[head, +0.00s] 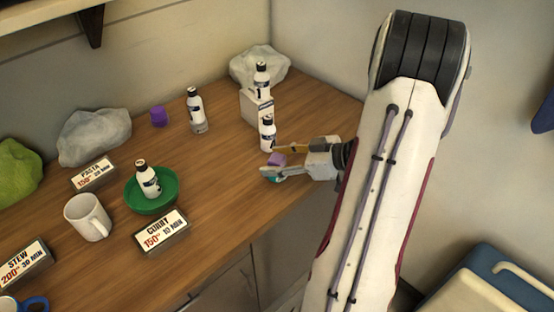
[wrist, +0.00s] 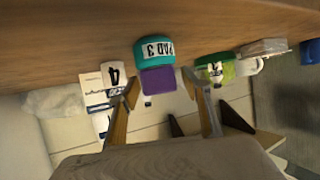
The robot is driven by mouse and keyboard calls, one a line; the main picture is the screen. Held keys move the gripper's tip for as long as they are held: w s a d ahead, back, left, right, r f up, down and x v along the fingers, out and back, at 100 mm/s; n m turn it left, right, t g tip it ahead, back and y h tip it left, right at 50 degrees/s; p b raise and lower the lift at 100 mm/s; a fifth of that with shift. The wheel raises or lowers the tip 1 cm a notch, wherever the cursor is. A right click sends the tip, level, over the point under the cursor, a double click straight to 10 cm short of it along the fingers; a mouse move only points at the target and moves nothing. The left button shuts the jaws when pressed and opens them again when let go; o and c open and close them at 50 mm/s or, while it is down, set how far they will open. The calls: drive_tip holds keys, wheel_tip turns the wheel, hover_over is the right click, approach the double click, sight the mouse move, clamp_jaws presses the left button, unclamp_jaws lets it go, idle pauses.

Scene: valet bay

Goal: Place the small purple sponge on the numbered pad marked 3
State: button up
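A small purple sponge (head: 277,159) sits between the fingers of my gripper (head: 285,162). In the wrist view the sponge (wrist: 158,80) appears to rest on the teal pad labelled PAD 3 (wrist: 155,52). Only a sliver of the teal pad (head: 272,179) shows in the head view, behind the lower finger. In the wrist view my gripper (wrist: 165,102) has its fingers spread, with a visible gap on either side of the sponge. Contact between sponge and pad looks close, but the exact seam is hard to tell.
A white bottle (head: 267,134) stands just behind my gripper, by a white box (head: 257,107) bearing another bottle (head: 261,79). Another purple object (head: 158,117) stands farther back. A green bowl (head: 152,204) with a bottle, a white mug (head: 88,217) and signs (head: 162,232) occupy the left.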

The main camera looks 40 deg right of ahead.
drive_tip(key=shift+r, duration=0.15)
drive_tip(key=shift+s+d+r, duration=0.2)
drive_tip(key=shift+s+r, duration=0.05)
drive_tip(key=shift+s, duration=0.1)
drive_tip(key=v, duration=1.1)
idle(0.8)
